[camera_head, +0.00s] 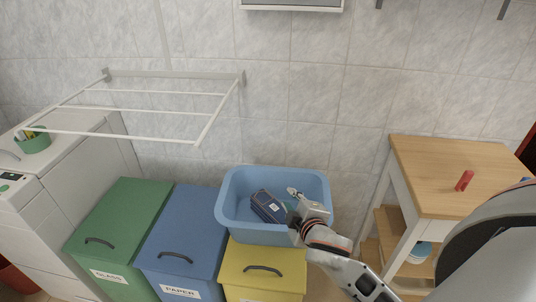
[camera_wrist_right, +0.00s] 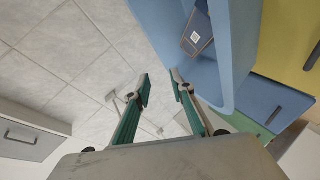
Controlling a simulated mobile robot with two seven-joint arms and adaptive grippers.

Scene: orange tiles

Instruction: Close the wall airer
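The white wall airer (camera_head: 151,93) is fixed to the tiled wall at the left of the head view. It is folded out, its frame and bars sticking out from the wall over the bins. My right gripper (camera_head: 297,194) is to the right of the airer and lower, over the blue tub, apart from the airer. In the right wrist view my right gripper (camera_wrist_right: 163,88) has its two green-padded fingers apart with nothing between them. A small pale piece beyond the fingers may be part of the airer; I cannot tell. My left gripper is not in view.
A blue tub (camera_head: 226,208) holding a dark blue box (camera_head: 268,206) stands on the blue bin (camera_head: 181,230) and yellow bin (camera_head: 262,268). A green bin (camera_head: 122,222) and white machine (camera_head: 62,172) stand left. A wooden table (camera_head: 437,167) with a red item (camera_head: 464,181) stands right.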

